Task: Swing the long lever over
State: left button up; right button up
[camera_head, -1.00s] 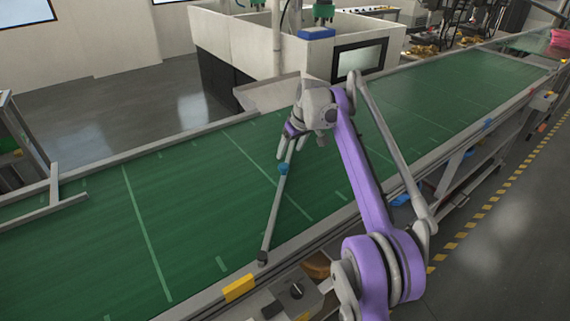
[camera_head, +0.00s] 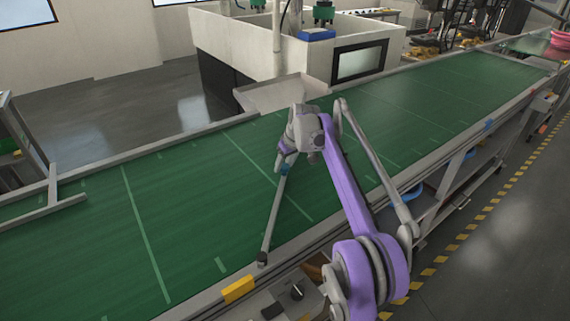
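The long lever (camera_head: 273,220) is a thin grey bar. Its foot is at the near rail of the green conveyor, and it slants up and slightly right over the belt. A blue band (camera_head: 284,169) sits near its upper end. My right gripper (camera_head: 283,161) is at that upper end, close to the blue band. Its fingers overlap the lever, and I cannot tell whether they are closed on it. My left gripper is not in view.
The green conveyor belt (camera_head: 90,230) runs diagonally, with metal rails along both sides. A yellow block (camera_head: 238,289) and a grey control box with a black knob (camera_head: 297,292) are at the near rail. A white walled machine (camera_head: 245,45) stands behind the belt.

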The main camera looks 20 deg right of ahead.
grip_shut()
dwell(1.1)
